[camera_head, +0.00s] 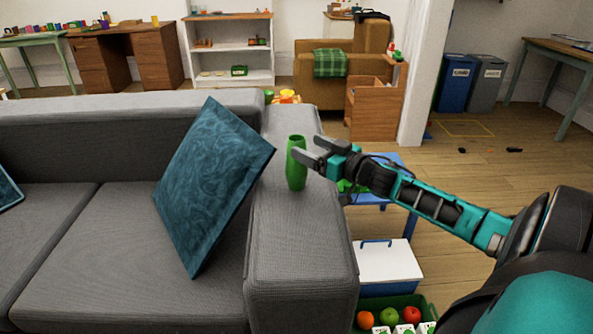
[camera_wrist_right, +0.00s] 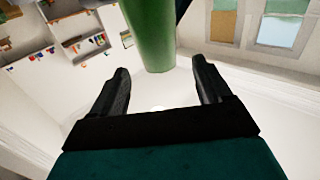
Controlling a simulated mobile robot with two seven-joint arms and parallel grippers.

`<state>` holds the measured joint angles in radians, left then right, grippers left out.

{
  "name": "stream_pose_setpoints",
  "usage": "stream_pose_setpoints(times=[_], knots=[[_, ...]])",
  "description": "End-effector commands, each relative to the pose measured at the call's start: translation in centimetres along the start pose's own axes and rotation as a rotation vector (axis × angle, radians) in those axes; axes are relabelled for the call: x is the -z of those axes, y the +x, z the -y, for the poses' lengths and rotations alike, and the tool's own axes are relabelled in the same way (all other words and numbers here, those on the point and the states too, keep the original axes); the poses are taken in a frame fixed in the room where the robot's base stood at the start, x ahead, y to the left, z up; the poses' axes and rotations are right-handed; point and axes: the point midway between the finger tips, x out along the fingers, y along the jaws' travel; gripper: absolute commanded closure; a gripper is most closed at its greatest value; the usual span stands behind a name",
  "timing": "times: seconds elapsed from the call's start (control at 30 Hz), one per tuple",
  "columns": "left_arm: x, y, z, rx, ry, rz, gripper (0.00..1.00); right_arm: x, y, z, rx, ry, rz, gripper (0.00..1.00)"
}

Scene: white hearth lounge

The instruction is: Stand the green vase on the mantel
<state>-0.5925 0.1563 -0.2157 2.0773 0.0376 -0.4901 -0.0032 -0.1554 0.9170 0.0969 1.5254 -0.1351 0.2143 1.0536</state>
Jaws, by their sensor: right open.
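The green vase (camera_head: 296,178) stands upright on the flat top of the grey sofa's right arm (camera_head: 290,235). My right gripper (camera_head: 305,149) is at the vase's upper part, coming in from the right, with its fingers open. One finger overlaps the vase in the head view. In the right wrist view the vase (camera_wrist_right: 150,35) shows at the top, in line with the gap between the open fingertips (camera_wrist_right: 160,66). I cannot tell whether a finger touches it. The mantel is not recognisable in either view. My left gripper is not in view.
A teal cushion (camera_head: 213,185) leans on the sofa just left of the vase. Right of the sofa arm are a blue table (camera_head: 400,168), a white box with blue trim (camera_head: 388,262) and a green crate of fruit (camera_head: 430,303). Open wooden floor (camera_head: 480,190) lies beyond.

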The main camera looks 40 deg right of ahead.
Motion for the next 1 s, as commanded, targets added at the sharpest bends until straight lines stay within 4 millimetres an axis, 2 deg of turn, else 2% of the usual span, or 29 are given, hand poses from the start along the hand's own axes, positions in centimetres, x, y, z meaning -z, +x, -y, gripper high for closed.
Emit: stream_pose_setpoints(times=[0.17, 0.4, 0.6, 0.93, 1.0], knots=[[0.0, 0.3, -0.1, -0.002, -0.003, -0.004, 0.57, -0.1, 0.8, -0.1, 0.0, -0.001, -0.001, 0.22], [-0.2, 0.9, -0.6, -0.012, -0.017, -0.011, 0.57, -0.1, 3.5, -0.2, -0.001, -0.004, -0.003, 0.22], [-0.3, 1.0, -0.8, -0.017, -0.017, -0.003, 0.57, -0.1, 5.1, -0.1, 0.0, -0.001, -0.002, 0.22], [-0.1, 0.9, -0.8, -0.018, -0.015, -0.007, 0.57, -0.1, 5.4, -0.1, 0.001, -0.001, 0.0, 0.22], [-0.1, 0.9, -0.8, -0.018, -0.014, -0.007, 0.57, -0.1, 5.4, -0.1, 0.001, -0.001, 0.0, 0.28]])
